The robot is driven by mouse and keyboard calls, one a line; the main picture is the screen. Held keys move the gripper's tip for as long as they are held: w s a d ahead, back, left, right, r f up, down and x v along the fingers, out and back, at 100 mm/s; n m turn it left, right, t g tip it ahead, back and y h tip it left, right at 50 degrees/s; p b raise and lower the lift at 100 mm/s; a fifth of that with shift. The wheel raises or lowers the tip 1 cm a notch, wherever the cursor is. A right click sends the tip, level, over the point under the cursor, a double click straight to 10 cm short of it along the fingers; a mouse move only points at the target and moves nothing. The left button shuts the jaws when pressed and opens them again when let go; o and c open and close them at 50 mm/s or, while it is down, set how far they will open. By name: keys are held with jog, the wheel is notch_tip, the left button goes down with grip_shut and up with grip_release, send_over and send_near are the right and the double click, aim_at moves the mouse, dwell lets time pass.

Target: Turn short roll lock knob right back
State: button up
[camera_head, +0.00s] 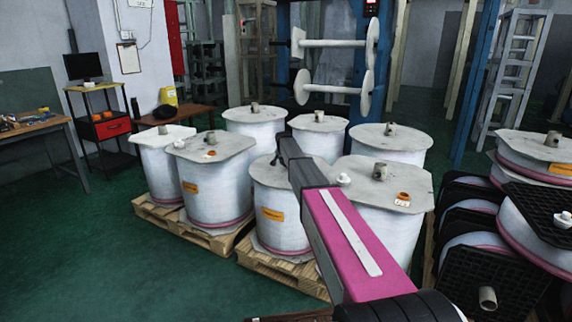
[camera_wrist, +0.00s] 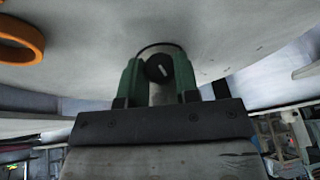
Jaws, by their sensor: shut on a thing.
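The fingers are shut on the knob. The knob sits against a large pale grey surface (camera_wrist: 225,45). In the head view, my arm reaches forward over the wrapped rolls; the knob and fingers cannot be made out there.
Large white wrapped rolls (camera_head: 214,185) stand on wooden pallets (camera_head: 272,273) below and around my arm. A blue frame (camera_head: 362,92) with two white spools (camera_head: 333,43) stands behind them. An orange ring (camera_wrist: 20,38) shows in the wrist view. Green floor (camera_head: 125,265) is clear at left.

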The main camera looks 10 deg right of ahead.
jog(key=h, duration=0.1)
jog(key=g+h, duration=0.1)
jog(key=g, duration=0.1)
jog(key=shift+w+a+n+h, duration=0.25)
jog(key=shift+w+n+h, duration=0.05)
jog(key=shift+n+h, duration=0.1)
jog(key=h, duration=0.1)
jog(key=g+h, duration=0.2)
jog(key=shift+w+a+f+n+h, duration=0.1)
jog(key=shift+w+a+n+h, duration=0.05)
jog(key=shift+a+n+h, duration=0.2)
jog(key=g+h, duration=0.1)
jog(key=n+g+h, duration=0.1)
jog(key=h, duration=0.1)
jog(key=g+h, duration=0.1)
jog(key=shift+f+n+h, duration=0.25)
jog(key=o, duration=0.9)
jog(key=shift+a, duration=0.1)
jog(key=v, duration=1)
jog(key=shift+w+a, duration=0.1)
jog(key=shift+a, duration=0.25)
